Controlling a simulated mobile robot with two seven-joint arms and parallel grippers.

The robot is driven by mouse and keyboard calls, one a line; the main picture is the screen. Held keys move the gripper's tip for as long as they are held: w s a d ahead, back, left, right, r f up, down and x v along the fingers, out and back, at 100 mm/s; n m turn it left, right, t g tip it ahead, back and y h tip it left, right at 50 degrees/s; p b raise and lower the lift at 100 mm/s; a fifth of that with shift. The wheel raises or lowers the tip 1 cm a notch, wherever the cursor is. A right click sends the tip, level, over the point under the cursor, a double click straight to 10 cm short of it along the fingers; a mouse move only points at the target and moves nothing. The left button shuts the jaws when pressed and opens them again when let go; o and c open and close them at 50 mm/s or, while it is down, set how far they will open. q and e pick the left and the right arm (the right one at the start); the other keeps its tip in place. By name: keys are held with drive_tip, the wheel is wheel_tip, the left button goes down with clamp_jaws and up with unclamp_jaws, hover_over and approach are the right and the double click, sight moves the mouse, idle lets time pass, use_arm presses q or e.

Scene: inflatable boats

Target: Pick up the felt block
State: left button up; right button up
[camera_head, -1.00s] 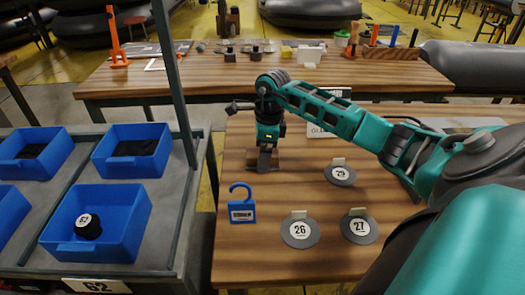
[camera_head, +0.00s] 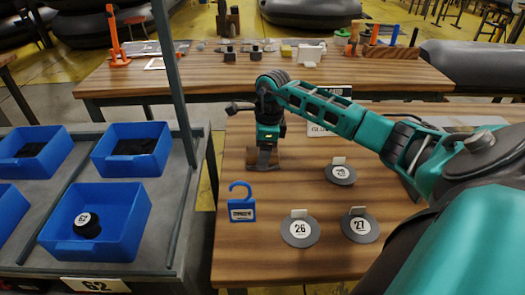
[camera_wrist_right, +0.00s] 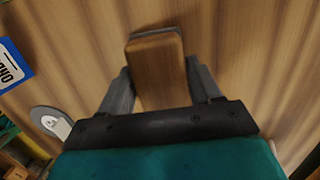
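The felt block (camera_head: 274,157) is a small brown wooden block with a grey layer along one edge. It stands on the near wooden table, at the table's far left part. My right gripper (camera_head: 264,165) points down over it. In the right wrist view the block (camera_wrist_right: 160,70) sits between the two fingers of the gripper (camera_wrist_right: 158,68), which lie close against its sides. The fingers look shut on it, and the block shows no clear lift from the table. Part of the block is hidden behind a finger in the head view. My left gripper is out of view.
Grey discs numbered 26 (camera_head: 300,242), 27 (camera_head: 361,238) and 29 (camera_head: 340,181) lie to the right. A cart with blue bins (camera_head: 60,255) stands left. A second table (camera_head: 180,88) stands behind.

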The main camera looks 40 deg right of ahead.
drive_tip(key=c, duration=0.6)
drive_tip(key=shift+r, duration=0.1)
drive_tip(key=shift+c, duration=0.2)
wheel_tip(320, 180, up, 20)
drive_tip(key=p, duration=0.2)
drive_tip(key=shift+r, duration=0.2)
drive_tip(key=o, duration=0.6)
drive_tip(key=c, duration=0.4)
